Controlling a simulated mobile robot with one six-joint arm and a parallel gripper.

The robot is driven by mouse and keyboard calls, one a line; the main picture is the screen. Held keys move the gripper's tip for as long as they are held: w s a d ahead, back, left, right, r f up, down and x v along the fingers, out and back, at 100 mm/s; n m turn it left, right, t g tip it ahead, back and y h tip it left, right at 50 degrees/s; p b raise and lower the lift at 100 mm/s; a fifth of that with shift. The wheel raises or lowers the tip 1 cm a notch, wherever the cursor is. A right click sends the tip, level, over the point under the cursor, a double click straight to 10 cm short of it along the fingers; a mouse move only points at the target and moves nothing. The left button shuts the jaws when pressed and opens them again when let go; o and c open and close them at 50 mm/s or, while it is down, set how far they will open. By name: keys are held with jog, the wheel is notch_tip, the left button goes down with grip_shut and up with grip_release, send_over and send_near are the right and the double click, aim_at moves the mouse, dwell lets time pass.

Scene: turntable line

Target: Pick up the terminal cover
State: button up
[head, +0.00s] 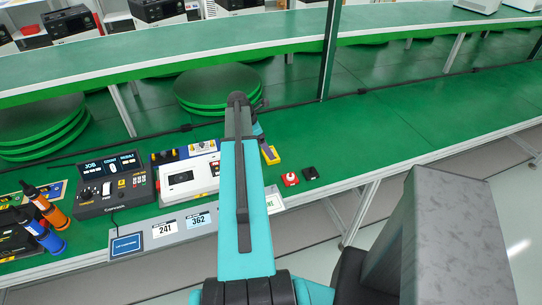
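No part is plainly marked as the terminal cover. Two small parts lie on the green bench right of my arm: a red one with a pale round centre (290,179) and a plain black one (310,173). Either may be the terminal cover; I cannot tell which. They lie side by side, a little apart. My teal and dark arm stands upright in the middle of the view. My gripper is hidden behind it, so its fingers and anything in them do not show.
Left of my arm are a white-topped device (190,180), a dark control box (113,187) and orange and blue screwdrivers (45,205). A yellow-edged piece (271,155) sits just right of the arm. The bench (420,125) is clear further right. A dark post (329,50) rises behind.

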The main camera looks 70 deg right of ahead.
jog(key=shift+f, duration=0.2)
jog(key=shift+p+x, duration=1.2)
jog(key=shift+x, duration=1.25)
jog(key=shift+a, duration=0.1)
jog(key=c, duration=1.2)
jog(key=shift+r, duration=0.15)
jog(key=shift+r+b, duration=1.5)
jog(key=shift+r, duration=3.35)
jog(key=shift+w, duration=0.1)
